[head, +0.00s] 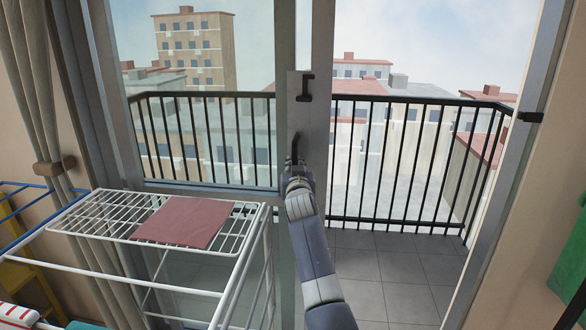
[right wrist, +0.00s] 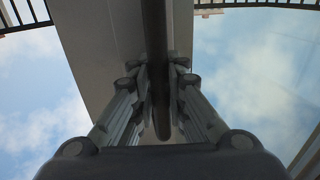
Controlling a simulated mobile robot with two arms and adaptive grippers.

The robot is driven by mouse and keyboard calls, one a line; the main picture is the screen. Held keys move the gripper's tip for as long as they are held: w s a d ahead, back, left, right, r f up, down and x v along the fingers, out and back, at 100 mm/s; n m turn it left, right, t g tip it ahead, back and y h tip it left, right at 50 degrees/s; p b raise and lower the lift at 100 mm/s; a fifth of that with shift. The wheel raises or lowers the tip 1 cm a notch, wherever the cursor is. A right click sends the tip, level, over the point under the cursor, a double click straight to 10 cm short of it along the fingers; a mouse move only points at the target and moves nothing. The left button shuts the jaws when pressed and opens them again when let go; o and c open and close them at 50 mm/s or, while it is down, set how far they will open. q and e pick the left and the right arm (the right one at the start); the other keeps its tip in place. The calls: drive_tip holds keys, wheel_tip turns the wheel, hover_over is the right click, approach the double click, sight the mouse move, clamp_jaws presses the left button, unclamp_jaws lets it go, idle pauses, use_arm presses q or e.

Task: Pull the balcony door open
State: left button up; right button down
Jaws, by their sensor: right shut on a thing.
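The balcony door (head: 310,125) is a tall glazed panel with a pale grey frame, and its upright edge stands near the middle of the head view. A dark handle (head: 294,146) is on this upright. My right gripper (head: 296,170) is shut on the handle from below. In the right wrist view the dark handle bar (right wrist: 155,50) runs between the two fingers of my right gripper (right wrist: 159,95). The door's left part looks tinted by glass, while the space to the right of the upright looks clear, with tiled floor showing. My left gripper is out of view.
A white drying rack (head: 262,225) with a folded dark red cloth (head: 185,222) stands at the left, close to my right arm. Curtains (head: 48,110) hang at the far left. Beyond the door are grey tiles (head: 400,270) and a black railing (head: 400,160).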

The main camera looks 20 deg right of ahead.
drive_tip(key=shift+a+f, duration=0.2)
drive_tip(key=shift+f, duration=0.4)
drive_tip(key=c, duration=2)
unclamp_jaws()
drive_tip(key=o, duration=0.4)
drive_tip(key=shift+s+r, duration=0.1)
drive_tip(key=shift+r, duration=0.05)
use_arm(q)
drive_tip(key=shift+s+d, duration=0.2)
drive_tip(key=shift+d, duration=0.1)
use_arm(e)
drive_tip(key=shift+o, duration=0.2)
drive_tip(key=shift+s+d+r, duration=0.1)
drive_tip(key=shift+r, duration=0.2)
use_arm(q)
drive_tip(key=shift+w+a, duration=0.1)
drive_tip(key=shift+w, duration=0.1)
use_arm(e)
drive_tip(key=v, duration=1.2)
